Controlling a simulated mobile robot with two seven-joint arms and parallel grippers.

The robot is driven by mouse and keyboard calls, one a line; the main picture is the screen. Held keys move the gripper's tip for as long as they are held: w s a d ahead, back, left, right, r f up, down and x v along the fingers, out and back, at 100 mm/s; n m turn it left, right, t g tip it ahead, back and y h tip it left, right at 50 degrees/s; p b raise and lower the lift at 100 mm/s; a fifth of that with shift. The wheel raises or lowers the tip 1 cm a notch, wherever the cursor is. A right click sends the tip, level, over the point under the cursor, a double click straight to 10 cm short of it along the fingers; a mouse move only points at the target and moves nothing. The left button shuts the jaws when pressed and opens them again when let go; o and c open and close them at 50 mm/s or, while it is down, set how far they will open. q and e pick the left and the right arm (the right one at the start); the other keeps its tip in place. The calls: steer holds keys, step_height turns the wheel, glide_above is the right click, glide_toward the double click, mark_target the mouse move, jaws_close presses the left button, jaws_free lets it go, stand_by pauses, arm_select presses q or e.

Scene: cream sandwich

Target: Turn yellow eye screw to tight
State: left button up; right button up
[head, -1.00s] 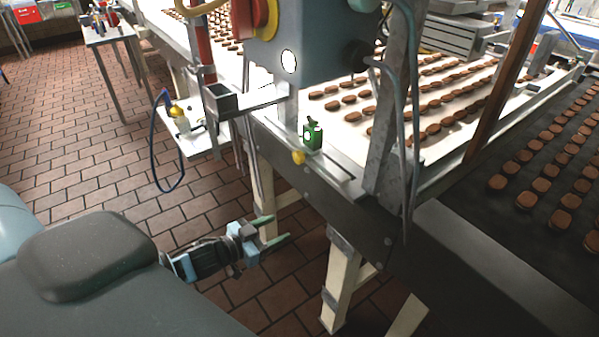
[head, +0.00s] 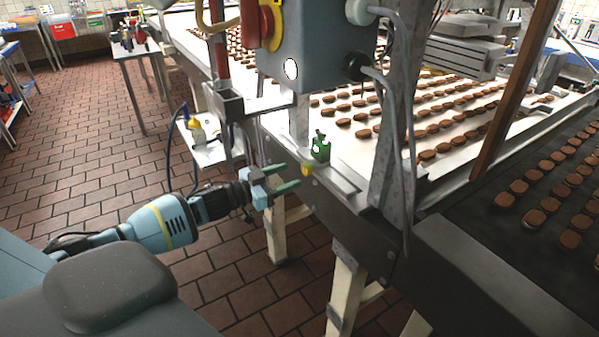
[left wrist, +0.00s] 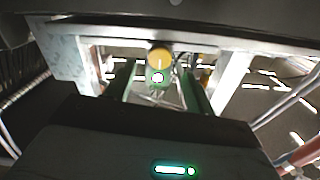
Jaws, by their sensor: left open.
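The yellow eye screw (head: 306,169) is a small yellow knob on the front edge of the conveyor frame, just below a small green block (head: 320,149). In the left wrist view the yellow round head (left wrist: 159,57) shows near the top middle, between my two green fingers. My left gripper (head: 292,176) is open and empty. Its green fingers point at the frame edge, and their tips are just left of the screw and slightly below it. I cannot tell whether they touch anything. My right gripper is not in view.
A grey control box (head: 320,45) with a red and yellow button hangs above the frame. A metal upright (head: 392,140) stands right of the screw. Rows of brown biscuits lie on the white conveyor (head: 430,105). Open tiled floor (head: 95,160) lies to the left.

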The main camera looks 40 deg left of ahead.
mark_target(304, 170)
arm_select(q)
steer(key=shift+x, duration=2.4)
steer(key=shift+c, duration=0.4)
steer(key=c, duration=0.9)
